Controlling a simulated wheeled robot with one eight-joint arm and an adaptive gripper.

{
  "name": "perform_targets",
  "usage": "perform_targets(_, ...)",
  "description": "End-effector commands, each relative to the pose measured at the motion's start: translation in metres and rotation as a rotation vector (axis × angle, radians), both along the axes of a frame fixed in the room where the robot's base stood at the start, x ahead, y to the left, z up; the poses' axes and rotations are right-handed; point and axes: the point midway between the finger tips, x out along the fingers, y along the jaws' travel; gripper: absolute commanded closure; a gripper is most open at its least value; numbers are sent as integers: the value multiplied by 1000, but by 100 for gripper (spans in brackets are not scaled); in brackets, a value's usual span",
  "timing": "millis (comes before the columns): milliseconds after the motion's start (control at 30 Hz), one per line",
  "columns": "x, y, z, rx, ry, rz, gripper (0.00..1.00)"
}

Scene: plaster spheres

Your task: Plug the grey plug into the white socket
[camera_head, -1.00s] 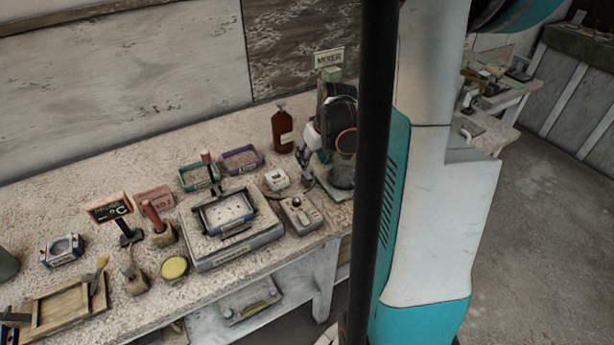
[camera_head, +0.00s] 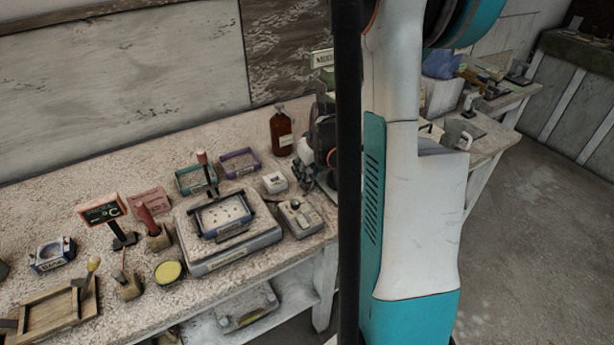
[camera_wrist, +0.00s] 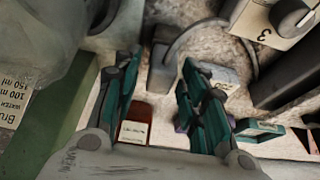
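In the wrist view, my gripper (camera_wrist: 161,62) has its two teal-and-grey fingers spread apart. A grey block with a cable, which looks like the grey plug (camera_wrist: 161,72), shows in the gap between the fingertips. I see narrow gaps on both sides of it and cannot tell its depth. The white socket (camera_head: 275,182) is a small white box on the bench in the head view, left of the mixer. A pale labelled box right of the fingers in the wrist view may be the same socket (camera_wrist: 226,80). The right finger partly hides it.
A brown bottle (camera_head: 281,132) stands behind the socket. A control box with a knob (camera_head: 301,217) sits in front, beside a tray device (camera_head: 226,217). The dark mixer (camera_head: 326,135) is partly hidden by my own body. The bench (camera_head: 130,160) is clear at the back left.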

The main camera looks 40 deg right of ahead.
Motion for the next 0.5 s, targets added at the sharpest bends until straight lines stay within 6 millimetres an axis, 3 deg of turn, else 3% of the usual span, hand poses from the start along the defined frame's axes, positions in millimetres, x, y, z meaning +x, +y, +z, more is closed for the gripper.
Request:
perform_targets(33, 0, 0, 0, 0, 0, 0, 80)
perform_targets(133, 0, 0, 0, 0, 0, 0, 100)
perform_targets(500, 0, 0, 2, 0, 0, 0, 100)
